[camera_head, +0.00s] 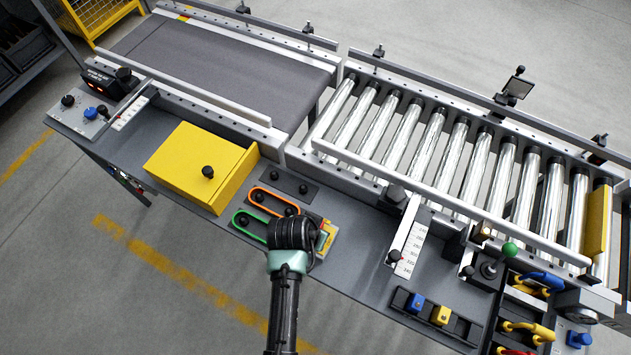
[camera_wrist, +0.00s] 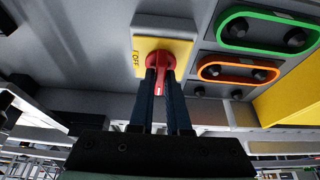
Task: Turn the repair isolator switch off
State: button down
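The repair isolator switch has a red rotary handle (camera_wrist: 159,62) on a yellow plate (camera_wrist: 183,50) with an OFF label in the wrist view. In the head view its yellow plate (camera_head: 328,236) shows just right of my wrist, and the red handle is hidden. My gripper (camera_wrist: 161,78) has one finger on each side of the red handle's grip. The fingers fill the space beside the handle, with no clear gap, so they look shut on it. The handle's grip points toward my gripper's palm.
A green-ringed button pair (camera_head: 250,224) and an orange-ringed pair (camera_head: 272,201) lie left of the switch. A yellow box (camera_head: 200,165) with a black knob stands farther left. Rollers (camera_head: 440,140) run behind; a white scale plate (camera_head: 410,250) and blue and yellow blocks (camera_head: 428,307) are to the right.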

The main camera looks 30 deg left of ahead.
dwell(0.5)
jog(key=n+p, duration=0.1)
jog(key=n, duration=0.1)
jog(key=n+y+p, duration=0.1)
jog(key=shift+d+r+n, duration=0.15)
jog(key=shift+n, duration=0.25)
jog(key=n+g+y+p, duration=0.1)
jog(key=n+y, duration=0.1)
jog(key=n, duration=0.2)
jog(key=shift+w+n, duration=0.15)
jog(key=shift+n, duration=0.15)
jog(key=n, duration=0.2)
jog(key=n+g+y+b, duration=0.1)
jog(key=n, duration=0.1)
jog(key=shift+w+d+f+n+g, duration=0.1)
jog(key=shift+d+f+n+g, duration=0.1)
jog(key=shift+n+g, duration=0.1)
jog(key=n+g+b, duration=0.1)
jog(key=n, duration=0.1)
jog(key=n+b, duration=0.1)
jog(key=n, duration=0.1)
jog(key=shift+n+g+y, duration=0.4)
jog(key=c, duration=0.9)
grip_release()
